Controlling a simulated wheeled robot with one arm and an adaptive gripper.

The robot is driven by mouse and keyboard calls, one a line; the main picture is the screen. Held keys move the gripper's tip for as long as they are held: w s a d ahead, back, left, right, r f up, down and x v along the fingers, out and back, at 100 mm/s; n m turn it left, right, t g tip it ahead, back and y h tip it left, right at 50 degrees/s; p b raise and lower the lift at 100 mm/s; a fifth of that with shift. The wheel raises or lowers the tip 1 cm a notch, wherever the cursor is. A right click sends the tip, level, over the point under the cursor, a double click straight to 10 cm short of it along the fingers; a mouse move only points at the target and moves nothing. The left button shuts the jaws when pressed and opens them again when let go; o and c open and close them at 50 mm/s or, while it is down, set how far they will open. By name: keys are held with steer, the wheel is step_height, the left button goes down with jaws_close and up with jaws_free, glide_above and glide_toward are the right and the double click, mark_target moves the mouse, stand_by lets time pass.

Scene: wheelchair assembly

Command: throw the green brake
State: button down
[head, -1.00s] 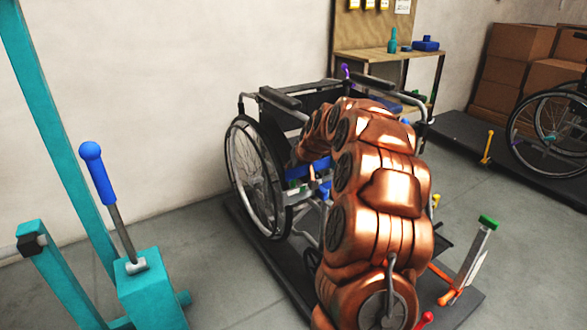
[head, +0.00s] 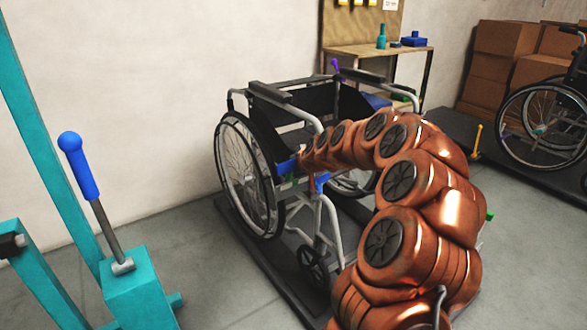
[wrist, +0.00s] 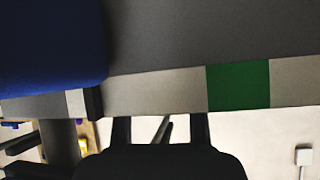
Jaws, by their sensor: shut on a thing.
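The wheelchair (head: 322,245) stands on a dark platform. A small green part (head: 287,183), which I take for the green brake, shows beside its near wheel, close to blue parts. My gripper (head: 302,162) is at the seat side just above this part; my arm reaches in from the right. In the wrist view, a green band (wrist: 238,85) crosses a pale grey bar, with a large blue shape (wrist: 50,45) at upper left. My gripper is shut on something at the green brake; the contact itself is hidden.
A teal stand (head: 140,290) with a blue-handled lever (head: 78,165) is at left. A workbench (head: 375,50) stands behind the wheelchair. Boxes (head: 505,55) and a second wheelchair (head: 545,120) are at right. Open floor lies between the teal stand and the platform.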

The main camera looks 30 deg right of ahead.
steer(key=c, duration=1.1)
jaws_free()
steer(key=shift+o, duration=0.2)
steer(key=v, duration=1.2)
